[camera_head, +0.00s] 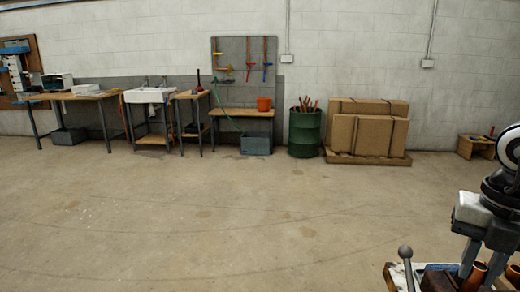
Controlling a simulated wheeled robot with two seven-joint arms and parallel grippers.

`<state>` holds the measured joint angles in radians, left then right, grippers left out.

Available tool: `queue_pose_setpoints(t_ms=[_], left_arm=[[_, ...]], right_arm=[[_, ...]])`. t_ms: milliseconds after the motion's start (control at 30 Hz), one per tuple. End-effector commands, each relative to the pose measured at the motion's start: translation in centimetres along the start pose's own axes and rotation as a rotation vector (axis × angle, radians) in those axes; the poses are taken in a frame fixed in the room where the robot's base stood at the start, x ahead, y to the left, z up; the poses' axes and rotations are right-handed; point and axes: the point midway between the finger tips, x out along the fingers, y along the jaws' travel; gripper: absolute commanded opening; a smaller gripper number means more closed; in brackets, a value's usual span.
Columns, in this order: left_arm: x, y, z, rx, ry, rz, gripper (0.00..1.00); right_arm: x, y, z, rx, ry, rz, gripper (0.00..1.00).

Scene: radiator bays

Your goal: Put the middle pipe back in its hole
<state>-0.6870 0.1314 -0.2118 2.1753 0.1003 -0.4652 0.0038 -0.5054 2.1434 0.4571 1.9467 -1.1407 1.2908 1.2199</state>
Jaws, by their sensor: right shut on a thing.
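My right gripper (482,264) is at the lower right corner, pointing down. Its two grey fingers are closed around a copper-coloured pipe (477,274), of which only a short upper part shows. A second copper pipe (513,275) stands just to the right, cut by the picture edge. The lower ends of both pipes and any holes are hidden or out of view, so I cannot tell whether the held pipe sits in a hole. My left gripper is not in view.
A grey ball-topped rod (406,266) stands left of the gripper. The concrete floor (210,220) is wide and clear.

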Motion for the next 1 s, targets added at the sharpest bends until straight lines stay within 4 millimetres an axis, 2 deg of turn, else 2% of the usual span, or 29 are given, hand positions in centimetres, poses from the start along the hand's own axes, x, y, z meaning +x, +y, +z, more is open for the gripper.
queue_pose_setpoints(t_ms=[1000], left_arm=[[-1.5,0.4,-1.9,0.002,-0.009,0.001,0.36]], right_arm=[[-5.2,0.0,0.0,0.000,-0.002,0.000,0.01]])
